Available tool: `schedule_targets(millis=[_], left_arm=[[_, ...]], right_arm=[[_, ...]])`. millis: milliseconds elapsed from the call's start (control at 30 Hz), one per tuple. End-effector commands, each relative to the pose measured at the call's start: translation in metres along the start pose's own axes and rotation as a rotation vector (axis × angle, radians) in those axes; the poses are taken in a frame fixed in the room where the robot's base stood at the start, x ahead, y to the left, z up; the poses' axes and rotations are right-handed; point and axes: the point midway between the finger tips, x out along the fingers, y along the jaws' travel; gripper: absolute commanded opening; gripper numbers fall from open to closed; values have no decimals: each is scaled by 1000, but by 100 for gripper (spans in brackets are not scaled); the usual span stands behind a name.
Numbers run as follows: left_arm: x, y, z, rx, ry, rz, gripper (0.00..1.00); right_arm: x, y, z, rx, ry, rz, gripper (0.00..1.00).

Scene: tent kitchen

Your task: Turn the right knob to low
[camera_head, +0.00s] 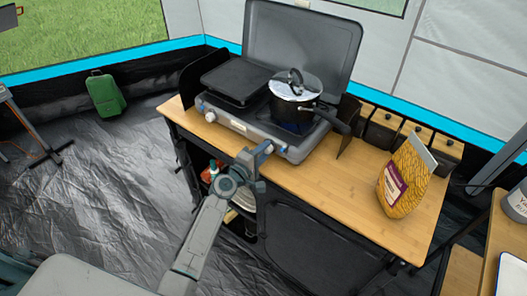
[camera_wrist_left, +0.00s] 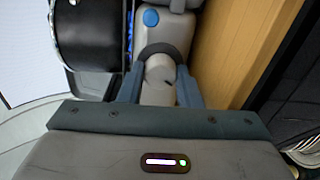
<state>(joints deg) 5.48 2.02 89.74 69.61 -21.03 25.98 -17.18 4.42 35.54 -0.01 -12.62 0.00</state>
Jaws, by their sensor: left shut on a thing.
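A grey two-burner camp stove (camera_head: 232,122) with its lid raised stands on the wooden table. Its left knob (camera_head: 210,116) is pale and free. My left gripper (camera_head: 264,152) is at the stove's front right, in front of the right knob, which the fingers mostly hide in the head view. In the left wrist view the fingers (camera_wrist_left: 160,90) are shut around the pale right knob (camera_wrist_left: 159,72). I cannot read its setting. A black pot (camera_head: 292,104) with a shiny lid sits on the right burner, with a blue glow under it. My right gripper is not in view.
The pot's handle (camera_head: 333,121) sticks out to the front right. A yellow patterned bag (camera_head: 405,178) stands on the table's right, near several small containers (camera_head: 382,128). The wooden table (camera_head: 330,183) is clear between stove and bag. Shelves lie below.

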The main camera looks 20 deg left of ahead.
Motion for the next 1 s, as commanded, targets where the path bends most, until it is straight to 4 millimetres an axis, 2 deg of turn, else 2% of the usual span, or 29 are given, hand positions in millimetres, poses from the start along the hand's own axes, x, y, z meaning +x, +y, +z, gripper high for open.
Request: schedule_targets(millis=[467,500,567,1000], left_arm=[[0,0,0,-10,0,-1,8],[0,0,0,-10,0,-1,39],[0,0,0,-10,0,-1,50],[0,-2,0,-8,-1,-2,53]], right_arm=[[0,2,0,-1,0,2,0],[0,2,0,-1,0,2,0],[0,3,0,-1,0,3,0],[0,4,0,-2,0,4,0]])
